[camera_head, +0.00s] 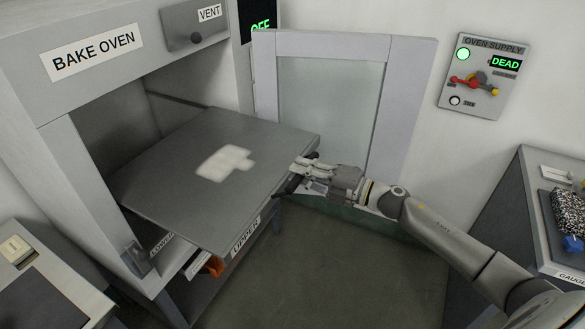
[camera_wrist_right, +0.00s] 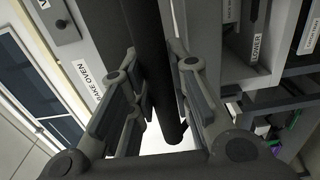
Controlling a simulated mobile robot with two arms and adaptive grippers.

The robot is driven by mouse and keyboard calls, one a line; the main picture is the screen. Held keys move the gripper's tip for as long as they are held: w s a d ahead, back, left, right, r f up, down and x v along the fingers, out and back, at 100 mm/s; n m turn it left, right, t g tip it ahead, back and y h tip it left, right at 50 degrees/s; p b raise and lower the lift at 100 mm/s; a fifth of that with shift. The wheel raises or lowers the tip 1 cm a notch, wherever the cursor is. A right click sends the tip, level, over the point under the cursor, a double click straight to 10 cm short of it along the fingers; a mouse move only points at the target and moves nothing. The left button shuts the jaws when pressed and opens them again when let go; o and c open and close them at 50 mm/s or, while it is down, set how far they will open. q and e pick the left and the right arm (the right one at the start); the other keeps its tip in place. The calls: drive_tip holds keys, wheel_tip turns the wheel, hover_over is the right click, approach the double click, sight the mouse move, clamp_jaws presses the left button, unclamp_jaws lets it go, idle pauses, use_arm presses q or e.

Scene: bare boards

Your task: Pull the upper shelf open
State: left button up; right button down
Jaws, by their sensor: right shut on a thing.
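The upper shelf (camera_head: 165,185) is a flat grey plate with a pale patch on top, labelled UPPER on its front edge. It sticks well out of the bake oven (camera_head: 50,90), its rear part inside the opening. My right gripper (camera_head: 298,180) is at the shelf's front edge, towards its right end. In the right wrist view, the gripper's fingers (camera_wrist_right: 160,85) are on either side of a dark round handle bar (camera_wrist_right: 158,100), shut on it. The fingers partly hide the handle in the head view. My left gripper is not in view.
The oven's glass door (camera_head: 330,110) stands open behind the shelf. An OVEN SUPPLY panel (camera_head: 487,75) reading DEAD is on the wall. A lower shelf marked LOWER (camera_head: 160,245) is beneath. A side bench (camera_head: 545,235) stands at right. The floor in front is clear.

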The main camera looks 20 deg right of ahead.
drive_tip(key=shift+v, duration=0.9)
drive_tip(key=c, duration=1.3)
unclamp_jaws()
drive_tip(key=v, duration=1.2)
